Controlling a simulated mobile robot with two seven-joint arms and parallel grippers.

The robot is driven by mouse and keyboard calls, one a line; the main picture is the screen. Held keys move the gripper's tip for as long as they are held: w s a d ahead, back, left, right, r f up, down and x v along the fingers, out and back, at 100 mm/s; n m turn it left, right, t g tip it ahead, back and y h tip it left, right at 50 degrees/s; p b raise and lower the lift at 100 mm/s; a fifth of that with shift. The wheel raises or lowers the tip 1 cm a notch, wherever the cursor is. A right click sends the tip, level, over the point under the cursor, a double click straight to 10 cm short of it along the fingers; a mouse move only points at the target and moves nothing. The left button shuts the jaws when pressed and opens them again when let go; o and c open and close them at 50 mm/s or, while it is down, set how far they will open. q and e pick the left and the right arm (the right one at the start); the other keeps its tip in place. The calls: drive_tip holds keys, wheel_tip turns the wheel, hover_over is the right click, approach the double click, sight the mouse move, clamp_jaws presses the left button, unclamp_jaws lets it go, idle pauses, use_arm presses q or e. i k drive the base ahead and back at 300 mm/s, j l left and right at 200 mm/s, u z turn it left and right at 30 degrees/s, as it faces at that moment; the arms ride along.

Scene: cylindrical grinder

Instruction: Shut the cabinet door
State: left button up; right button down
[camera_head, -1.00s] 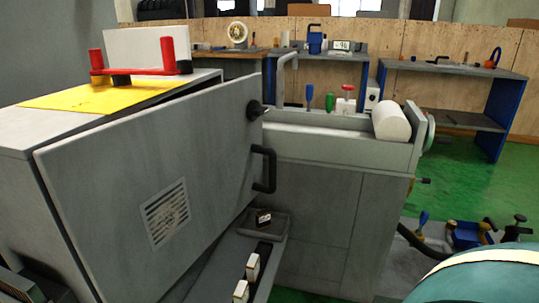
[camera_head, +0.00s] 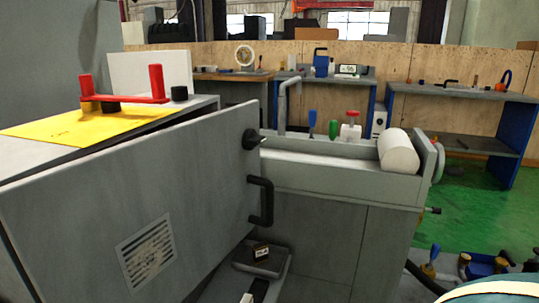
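The cabinet door (camera_head: 190,185) is a large grey panel at the left and centre of the head view. It stands ajar, with a dark gap along its top edge against the grey cabinet (camera_head: 50,158). It has a black handle (camera_head: 265,202) near its right edge, a black knob (camera_head: 251,139) above that and a vent grille (camera_head: 147,251) low down. A teal and cream rounded shape at the bottom right looks like part of my arm. Neither of my grippers shows.
The grey grinder body (camera_head: 340,185) with a white cylinder (camera_head: 398,151) stands right of the door. A red handle on a yellow plate (camera_head: 75,126) tops the cabinet. A small tray (camera_head: 262,260) lies below the door handle.

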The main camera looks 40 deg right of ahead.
sight(146, 219)
drive_tip(key=i+l+u, duration=0.1)
drive_tip(key=l, duration=0.5)
drive_tip(key=i+l+u, duration=0.1)
drive_tip(key=l, duration=0.55)
